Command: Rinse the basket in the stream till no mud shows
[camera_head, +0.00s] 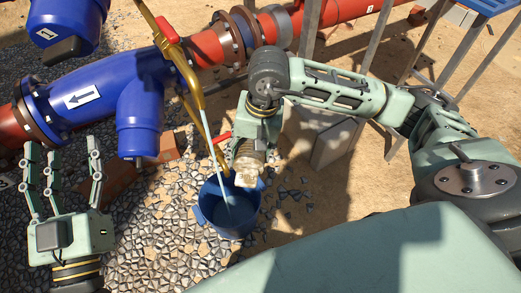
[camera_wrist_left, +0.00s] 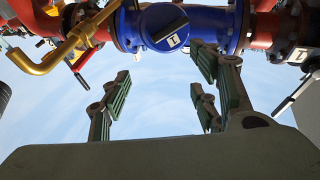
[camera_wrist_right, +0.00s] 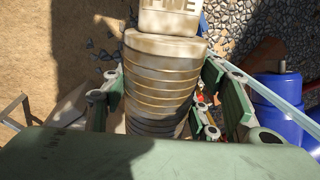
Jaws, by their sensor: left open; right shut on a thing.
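My right gripper (camera_head: 250,145) is shut on the basket (camera_head: 248,172), a ribbed, tan cylinder held above the blue bucket (camera_head: 243,223). The right wrist view shows the basket (camera_wrist_right: 160,85) between the fingers, with brownish bands between its ribs and a lettered block at its far end. The water stream (camera_head: 211,142) runs from the brass tap (camera_head: 178,58) into the bucket. In the head view the basket is right of the stream and looks apart from it. The stream also crosses the right wrist view (camera_wrist_right: 262,91). My left gripper (camera_head: 65,175) is open and empty, fingers up.
A blue valve body (camera_head: 138,110) and red pipe (camera_head: 205,48) cross the back left. Broken stone (camera_head: 165,235) covers the ground around the bucket. Metal legs (camera_head: 380,35) stand at the upper right, with bare sandy ground (camera_head: 350,190) below.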

